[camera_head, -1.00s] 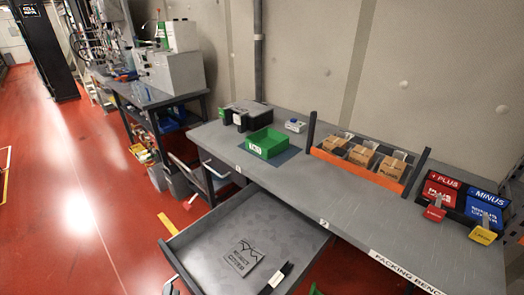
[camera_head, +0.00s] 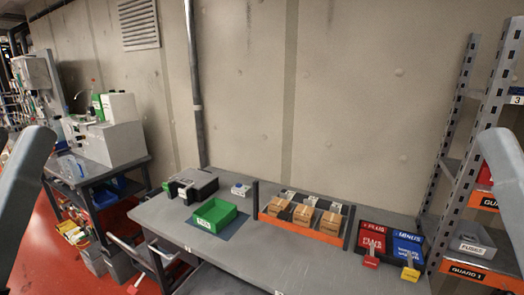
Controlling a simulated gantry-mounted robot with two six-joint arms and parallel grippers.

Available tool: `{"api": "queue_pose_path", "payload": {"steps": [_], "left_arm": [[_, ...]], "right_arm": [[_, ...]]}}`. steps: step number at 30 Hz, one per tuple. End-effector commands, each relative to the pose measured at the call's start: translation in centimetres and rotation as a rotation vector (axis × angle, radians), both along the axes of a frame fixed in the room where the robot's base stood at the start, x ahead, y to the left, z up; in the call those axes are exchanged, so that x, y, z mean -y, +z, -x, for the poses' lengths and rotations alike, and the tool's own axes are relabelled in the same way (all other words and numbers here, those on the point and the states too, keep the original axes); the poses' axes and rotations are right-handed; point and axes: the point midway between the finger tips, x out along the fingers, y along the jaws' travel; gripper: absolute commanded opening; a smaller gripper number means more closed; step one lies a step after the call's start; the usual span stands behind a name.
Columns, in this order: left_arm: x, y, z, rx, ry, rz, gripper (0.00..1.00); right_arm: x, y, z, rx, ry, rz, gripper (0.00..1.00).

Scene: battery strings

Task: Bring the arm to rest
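Grey arm links of mine show at the left edge (camera_head: 25,185) and the right edge (camera_head: 502,180) of the head view, both raised. Neither gripper is in the picture, so I cannot see whether they are open, shut or holding anything. The grey packing bench (camera_head: 270,268) lies below and between the arm links. On it stand a green bin (camera_head: 213,215), an orange-edged rack with several cardboard boxes (camera_head: 303,215), and a red PLUS box (camera_head: 373,237) beside a blue MINUS box (camera_head: 406,247).
A black case (camera_head: 191,184) and a small white-and-blue item (camera_head: 241,189) sit at the bench's back left. A side table with equipment (camera_head: 107,142) stands at left. The bench front is clear.

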Motion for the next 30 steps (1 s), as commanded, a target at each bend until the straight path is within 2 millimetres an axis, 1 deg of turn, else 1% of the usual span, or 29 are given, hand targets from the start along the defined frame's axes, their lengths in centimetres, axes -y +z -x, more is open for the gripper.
{"api": "queue_pose_path", "payload": {"steps": [1, 2, 3, 5, 6, 8, 9, 11, 12, 14, 15, 18, 21, 23, 30], "left_arm": [[0.0, 4.0, 0.0, -0.001, 0.001, -0.001, 0.44], [0.0, 5.2, 0.0, -0.001, 0.001, 0.000, 0.44], [0.0, 7.0, 0.0, -0.001, 0.002, -0.001, 0.44], [0.0, 9.8, -0.1, -0.001, 0.003, -0.001, 0.44], [0.0, 11.8, -0.1, -0.001, 0.003, -0.001, 0.44], [0.0, 14.8, -0.1, -0.001, 0.004, -0.001, 0.44], [0.0, 16.8, -0.1, -0.001, 0.004, -0.001, 0.44], [0.0, 19.8, -0.1, -0.001, 0.004, -0.001, 0.44], [0.0, 21.7, -0.1, -0.001, 0.004, -0.001, 0.44], [0.0, 24.6, -0.1, -0.001, 0.004, -0.001, 0.44], [0.0, 26.4, -0.1, -0.001, 0.004, -0.001, 0.44], [0.0, 29.9, -0.1, -0.002, 0.005, -0.002, 0.44], [0.0, 31.9, -0.1, -0.002, 0.005, -0.002, 0.44], [0.0, 32.5, -0.1, -0.002, 0.005, -0.002, 0.44], [0.0, 32.2, -0.1, -0.001, 0.005, -0.002, 0.44]], "right_arm": [[0.0, 4.0, 0.0, -0.001, 0.000, 0.000, 0.50], [0.0, 5.2, 0.0, -0.001, 0.000, 0.000, 0.50], [0.0, 7.0, 0.0, -0.001, 0.000, 0.000, 0.50], [0.0, 9.8, -0.1, -0.002, 0.000, 0.000, 0.50], [0.0, 11.8, -0.1, -0.002, 0.000, 0.000, 0.50], [0.0, 14.8, -0.1, -0.002, 0.000, 0.000, 0.50], [0.0, 16.8, -0.1, -0.002, 0.000, 0.000, 0.50], [0.0, 19.8, -0.1, -0.002, 0.000, 0.000, 0.50], [0.0, 21.7, -0.1, -0.002, 0.000, 0.000, 0.50], [0.0, 24.6, -0.1, -0.002, 0.000, 0.000, 0.50], [0.0, 26.4, -0.1, -0.002, 0.000, 0.000, 0.50], [0.0, 30.0, -0.1, -0.002, 0.000, 0.000, 0.50], [0.0, 32.0, -0.1, -0.002, 0.000, 0.000, 0.50], [0.0, 32.5, -0.1, -0.002, 0.000, 0.000, 0.50], [0.0, 32.2, -0.1, -0.003, 0.000, 0.000, 0.50]]}}
